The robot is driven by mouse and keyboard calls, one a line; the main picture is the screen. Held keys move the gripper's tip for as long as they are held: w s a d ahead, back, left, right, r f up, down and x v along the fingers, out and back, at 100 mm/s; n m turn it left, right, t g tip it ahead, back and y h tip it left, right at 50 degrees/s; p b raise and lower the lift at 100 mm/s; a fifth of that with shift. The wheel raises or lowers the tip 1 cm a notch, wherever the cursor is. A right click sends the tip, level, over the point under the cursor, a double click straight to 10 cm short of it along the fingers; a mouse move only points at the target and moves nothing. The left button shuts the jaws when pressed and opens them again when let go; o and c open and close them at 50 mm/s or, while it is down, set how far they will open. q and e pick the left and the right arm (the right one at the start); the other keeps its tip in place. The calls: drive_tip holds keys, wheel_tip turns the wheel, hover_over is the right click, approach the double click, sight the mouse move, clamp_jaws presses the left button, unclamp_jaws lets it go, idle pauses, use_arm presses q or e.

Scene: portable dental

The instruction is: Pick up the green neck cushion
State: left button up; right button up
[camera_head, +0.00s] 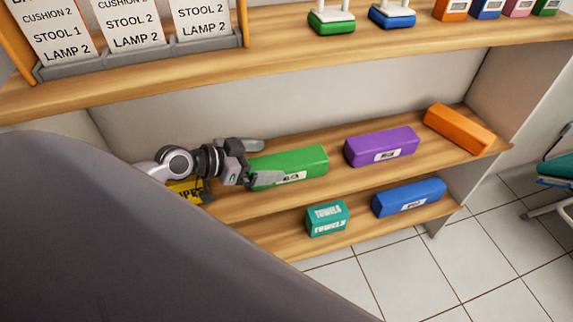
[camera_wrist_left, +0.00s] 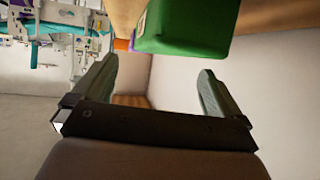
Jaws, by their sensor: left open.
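The green neck cushion (camera_head: 300,161) is a long green block with a white label on its front. It lies on the upper of the two lower shelf boards in the head view. My left gripper (camera_head: 258,162) is open at its left end; one finger shows in front of it and the other behind. In the left wrist view the green cushion (camera_wrist_left: 186,26) fills the top middle, beyond the open fingertips (camera_wrist_left: 160,68). I cannot tell whether the fingers touch it. My right gripper is not in view.
A purple block (camera_head: 382,147) and an orange block (camera_head: 459,129) lie farther right on the same board. Below are a teal towels box (camera_head: 327,218) and a blue block (camera_head: 408,198). A yellow box (camera_head: 187,191) is partly hidden by my arm. A shelf (camera_head: 300,63) runs above.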

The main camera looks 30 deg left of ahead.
sight(285, 160)
use_arm(q)
drive_tip(key=shift+x, duration=2.8)
drive_tip(key=shift+a+f, duration=0.1)
drive_tip(key=shift+f, duration=0.05)
drive_tip(key=c, duration=1.1)
